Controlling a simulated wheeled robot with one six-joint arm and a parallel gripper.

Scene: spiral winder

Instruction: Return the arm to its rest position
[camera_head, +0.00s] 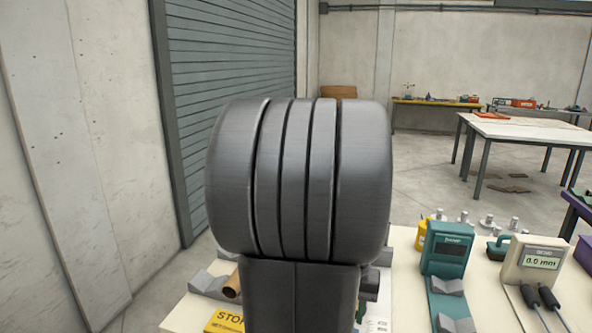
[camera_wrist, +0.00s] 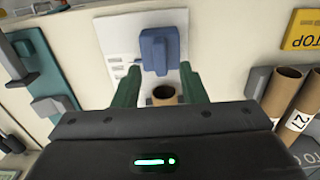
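My gripper (camera_wrist: 160,68) shows in the wrist view with its two green fingers spread apart. A brown cardboard tube (camera_wrist: 164,94) shows in the gap between the fingers, with space visible on both sides of it, so it does not look gripped. Its lower part is hidden behind my gripper's dark body. In the head view my own dark, ribbed arm fills the middle, and my gripper is hidden there.
A blue block (camera_wrist: 158,50) stands on a white sheet just beyond the fingertips. Two cardboard tubes (camera_wrist: 300,112) lie at the right, near a yellow STOP plate (camera_wrist: 302,30). A teal device (camera_head: 447,248) and a beige gauge (camera_head: 537,262) stand on the bench.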

